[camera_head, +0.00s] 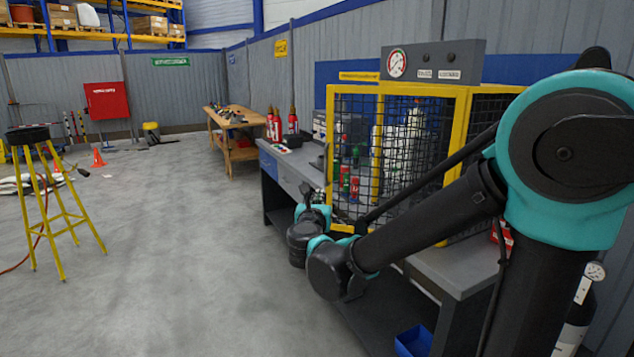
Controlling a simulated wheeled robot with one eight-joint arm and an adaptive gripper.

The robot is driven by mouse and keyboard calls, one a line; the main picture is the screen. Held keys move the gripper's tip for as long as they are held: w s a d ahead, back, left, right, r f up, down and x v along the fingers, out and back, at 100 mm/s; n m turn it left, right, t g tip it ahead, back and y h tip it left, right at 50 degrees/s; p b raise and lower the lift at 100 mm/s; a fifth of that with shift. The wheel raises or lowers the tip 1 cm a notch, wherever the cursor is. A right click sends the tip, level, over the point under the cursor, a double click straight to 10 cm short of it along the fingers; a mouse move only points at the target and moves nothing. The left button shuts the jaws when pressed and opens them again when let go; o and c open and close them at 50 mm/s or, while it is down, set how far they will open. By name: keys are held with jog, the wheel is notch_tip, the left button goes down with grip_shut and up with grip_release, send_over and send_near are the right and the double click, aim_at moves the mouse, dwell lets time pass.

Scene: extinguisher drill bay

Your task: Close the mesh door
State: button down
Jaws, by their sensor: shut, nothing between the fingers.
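The mesh door (352,92) is a yellow-framed panel of black wire mesh on the cage (425,89) on the grey workbench. I cannot tell how far it stands open, since the mesh panels overlap and my arm crosses the lower part. Several red and green cylinders and pale items show through the mesh. My gripper (306,190) is small in this view, just left of the cage's yellow left post, above the bench's front edge. It is shut and empty. I cannot tell whether it touches the door frame.
The workbench (283,169) carries red extinguishers (293,124) left of the cage. A gauge panel (435,62) stands above it. A blue bin (413,341) is low at the front. A yellow stool (47,190) stands far left. The grey floor between is clear.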

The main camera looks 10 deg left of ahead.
aim_at(325, 176)
jog(key=w, duration=1.4)
jog(key=shift+w+h, duration=0.3)
jog(key=shift+w, duration=0.3)
jog(key=w+d+m+g+h, duration=0.2)
jog(key=w+d+m+h, duration=0.2)
jog(key=w, duration=1)
jog(key=w+d+m+g+h, duration=0.2)
jog(key=w+d+h, duration=0.4)
jog(key=w, duration=0.8)
jog(key=shift+d+m+h, duration=0.4)
jog(key=shift+d+m, duration=0.5)
jog(key=shift+d, duration=0.35)
jog(key=shift+w+d+r, duration=0.1)
jog(key=shift+d+r, duration=0.05)
